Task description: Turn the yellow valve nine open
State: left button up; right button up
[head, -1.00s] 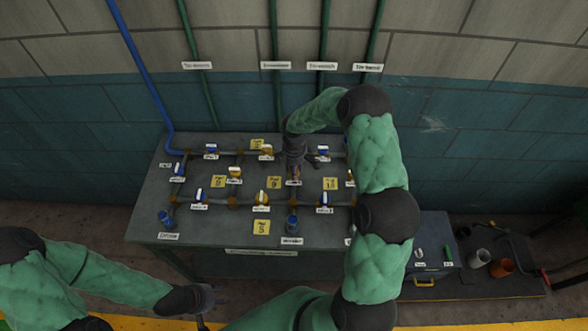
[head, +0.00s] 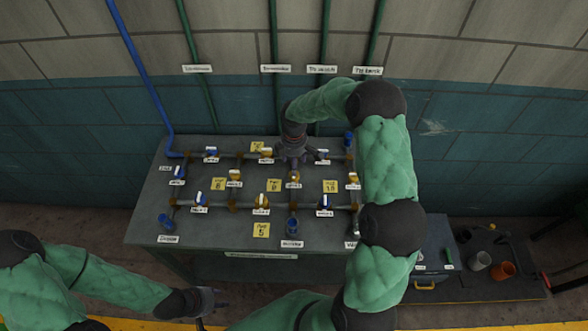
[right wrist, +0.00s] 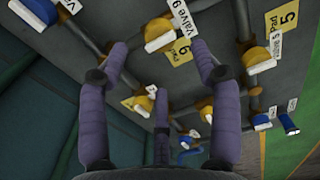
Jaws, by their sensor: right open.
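The yellow valve nine (head: 294,177) sits at the middle of the panel table, with a white-and-yellow handle; its label shows below it. In the right wrist view its handle (right wrist: 157,33) is beside the "Valve 9" tag, beyond the fingers. My right gripper (head: 292,155) is over the pipes just behind the valve, with its fingers spread. In the right wrist view the right gripper (right wrist: 160,60) is open and empty, and its fingers are apart from the handle. My left gripper (head: 208,302) hangs in front of the table at lower left; its finger opening is unclear.
The panel table (head: 145,215) carries pipes, other yellow and blue valves and yellow pads. A blue valve (head: 325,202) and the yellow valve five (head: 262,201) are nearby. A wall with vertical pipes stands behind.

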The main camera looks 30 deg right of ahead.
jog(key=shift+r, duration=2.8)
jog(key=shift+f, duration=0.1)
